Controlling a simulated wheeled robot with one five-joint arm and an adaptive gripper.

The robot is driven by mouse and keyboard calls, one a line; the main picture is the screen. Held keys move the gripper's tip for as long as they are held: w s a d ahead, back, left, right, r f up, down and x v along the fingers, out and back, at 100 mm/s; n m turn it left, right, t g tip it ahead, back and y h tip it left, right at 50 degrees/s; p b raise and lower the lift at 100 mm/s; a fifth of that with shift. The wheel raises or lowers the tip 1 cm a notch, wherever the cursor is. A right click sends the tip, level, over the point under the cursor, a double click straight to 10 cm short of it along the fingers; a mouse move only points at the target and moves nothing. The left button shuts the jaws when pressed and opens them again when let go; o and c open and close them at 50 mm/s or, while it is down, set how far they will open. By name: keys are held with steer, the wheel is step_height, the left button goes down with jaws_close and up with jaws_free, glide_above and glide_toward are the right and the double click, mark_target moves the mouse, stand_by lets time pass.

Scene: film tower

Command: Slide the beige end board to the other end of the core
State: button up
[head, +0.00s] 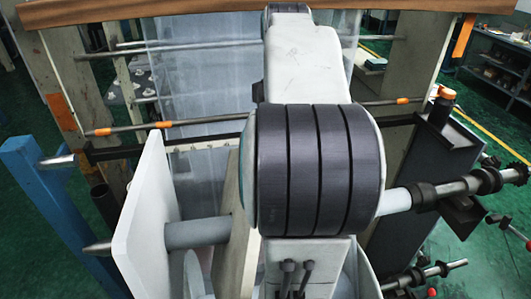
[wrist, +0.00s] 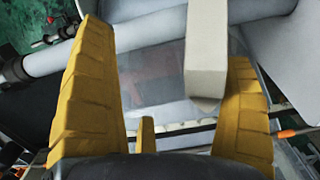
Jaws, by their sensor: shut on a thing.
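The beige end board (head: 236,215) stands on edge around the middle part of the grey core (head: 196,233) in the head view, partly hidden by my arm. In the wrist view the board (wrist: 207,50) shows as a pale bar between the yellow fingers of my gripper (wrist: 167,45). It lies close against the right finger, with a visible gap to the left finger. My gripper is shut on it. The core (wrist: 110,70) runs slantwise behind the fingers. In the head view my gripper is hidden behind my arm.
A white end board (head: 143,215) stands at the core's left end. A blue post (head: 62,205) is at far left. A dark shaft with collars (head: 460,187) extends at right. Thin rods with orange clips (head: 403,101) and a clear film sheet (head: 205,70) lie beyond.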

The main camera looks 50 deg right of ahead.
steer(key=shift+o, duration=0.4)
steer(key=shift+s+d+f, duration=0.15)
steer(key=shift+s+d, duration=0.05)
steer(key=shift+d, duration=0.15)
steer(key=shift+s+d, duration=0.15)
steer(key=shift+d, duration=0.05)
steer(key=o, duration=0.7)
steer(key=shift+o, duration=0.2)
step_height(320, 180, up, 8)
steer(key=shift+w+a, duration=0.2)
steer(key=shift+a, duration=0.05)
steer(key=shift+f, duration=0.1)
